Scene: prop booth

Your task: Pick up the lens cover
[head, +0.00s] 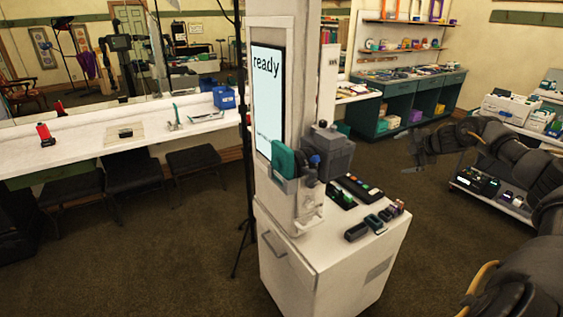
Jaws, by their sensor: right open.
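I cannot make out for sure which thing is the lens cover. Several small dark pieces lie on the white cabinet's top (330,240), among them a dark block near the front edge (356,232) and another beside it (374,222). A flat black box with coloured buttons (359,188) lies behind them. My right gripper (412,160) is open and empty in the air, to the right of and above the cabinet, apart from everything on it. My left gripper is out of view.
A white column with a "ready" screen (267,105) rises from the cabinet. A grey boxy device (330,155) and a teal item in a holder (284,160) stand against it. A black stand (243,150) is to its left. Open carpet surrounds the cabinet; a loaded cart (490,190) is at right.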

